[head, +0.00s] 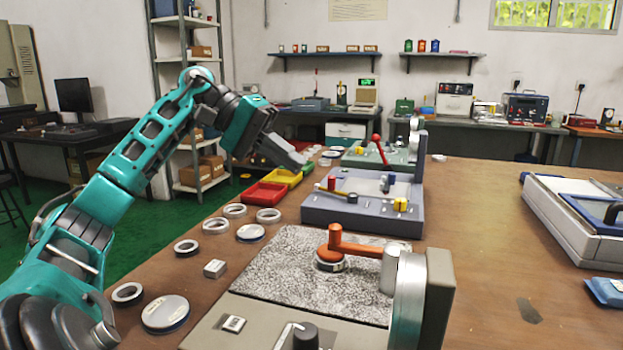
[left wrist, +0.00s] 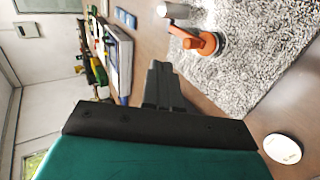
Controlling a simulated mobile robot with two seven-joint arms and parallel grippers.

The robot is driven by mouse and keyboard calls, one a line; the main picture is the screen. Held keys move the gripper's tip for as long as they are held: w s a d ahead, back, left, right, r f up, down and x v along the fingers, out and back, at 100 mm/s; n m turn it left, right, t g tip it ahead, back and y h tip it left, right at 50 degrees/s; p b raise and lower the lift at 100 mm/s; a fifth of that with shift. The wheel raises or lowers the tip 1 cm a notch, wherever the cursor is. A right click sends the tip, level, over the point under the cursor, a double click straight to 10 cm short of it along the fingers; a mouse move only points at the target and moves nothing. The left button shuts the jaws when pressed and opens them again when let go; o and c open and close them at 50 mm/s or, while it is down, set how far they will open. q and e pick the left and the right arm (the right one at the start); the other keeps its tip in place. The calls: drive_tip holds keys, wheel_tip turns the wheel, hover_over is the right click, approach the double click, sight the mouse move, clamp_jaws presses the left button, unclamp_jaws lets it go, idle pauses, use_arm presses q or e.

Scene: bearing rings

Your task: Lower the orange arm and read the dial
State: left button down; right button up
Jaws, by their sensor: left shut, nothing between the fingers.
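The orange arm (head: 362,248) sits over the speckled plate of the nearest grey device, with an upright orange knob at its left end. A metal ring (head: 331,266) shows under that end; I cannot tell whether they touch. The orange arm also shows in the left wrist view (left wrist: 200,43). The round housing (head: 407,300), perhaps the dial, is edge-on at the device's right, so its face is hidden. My left gripper (head: 296,161) is shut and empty, above and behind the plate, apart from the orange arm. Its fingers also show in the left wrist view (left wrist: 160,82). My right gripper is out of view.
Several loose rings and discs lie left of the device, with a small metal block (head: 215,269). A red tray (head: 265,194) and yellow tray (head: 281,177) stand under my left gripper. A blue-grey device (head: 330,209) stands behind. Bare wooden table (head: 490,250) lies to the right.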

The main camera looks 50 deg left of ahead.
use_arm(q)
drive_tip(key=v, duration=0.2)
drive_tip(key=shift+s+a+r, duration=0.15)
drive_tip(key=shift+a+r, duration=0.05)
drive_tip(key=shift+r, duration=0.05)
idle(0.6)
